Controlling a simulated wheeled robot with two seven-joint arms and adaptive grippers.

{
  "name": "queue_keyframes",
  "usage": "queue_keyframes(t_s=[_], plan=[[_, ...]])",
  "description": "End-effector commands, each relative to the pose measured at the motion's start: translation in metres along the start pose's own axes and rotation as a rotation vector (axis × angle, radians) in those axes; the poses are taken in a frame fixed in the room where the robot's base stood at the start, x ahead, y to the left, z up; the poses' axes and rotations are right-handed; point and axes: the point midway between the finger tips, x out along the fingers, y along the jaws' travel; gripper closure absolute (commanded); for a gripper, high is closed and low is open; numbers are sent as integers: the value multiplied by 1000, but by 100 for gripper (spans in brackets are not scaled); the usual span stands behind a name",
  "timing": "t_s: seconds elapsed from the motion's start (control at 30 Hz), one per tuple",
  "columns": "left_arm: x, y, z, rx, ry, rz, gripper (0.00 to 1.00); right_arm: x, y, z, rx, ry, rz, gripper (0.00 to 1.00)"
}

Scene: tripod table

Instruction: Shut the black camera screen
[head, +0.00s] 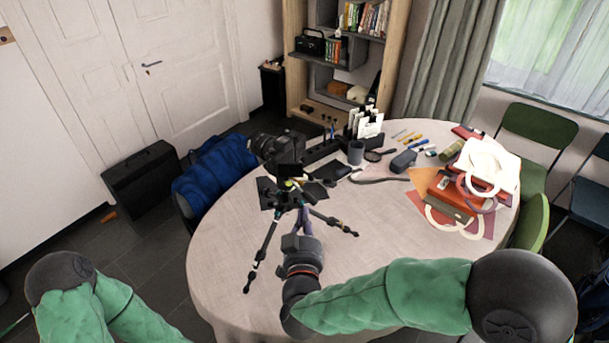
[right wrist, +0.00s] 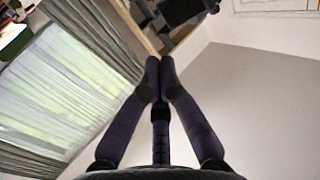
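A black camera rig with dark flat panels (head: 267,193) stands on a tripod (head: 270,238) on the round table. I cannot tell for sure which panel is the screen or how far it is folded. My right gripper (head: 303,212) is just in front of the tripod head, fingers pointing up and away from me. In the right wrist view its fingertips (right wrist: 159,66) meet with nothing visible between them. Dark parts (right wrist: 180,10) show beyond the fingertips at the top; I cannot tell whether they touch. My left gripper is out of the head view; only its arm shows.
The round table (head: 222,255) has free cloth at its left front. Another black camera (head: 275,143) stands at its back left. A dark cup (head: 355,152), a black case (head: 403,161) and red boxes (head: 447,190) lie behind and right.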

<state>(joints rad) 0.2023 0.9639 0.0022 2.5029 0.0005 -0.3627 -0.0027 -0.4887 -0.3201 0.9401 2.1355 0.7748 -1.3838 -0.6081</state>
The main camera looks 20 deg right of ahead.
Motion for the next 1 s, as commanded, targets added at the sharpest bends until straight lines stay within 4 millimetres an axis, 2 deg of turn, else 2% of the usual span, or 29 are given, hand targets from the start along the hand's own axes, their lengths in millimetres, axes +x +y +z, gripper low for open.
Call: queue_keyframes(t_s=[0.17,0.7,1.0], plan=[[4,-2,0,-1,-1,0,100,18,1,1,2,1,5,100],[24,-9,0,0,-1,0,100,114,1,2,2,0,2,100],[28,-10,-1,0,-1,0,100,138,0,0,1,0,1,100]])
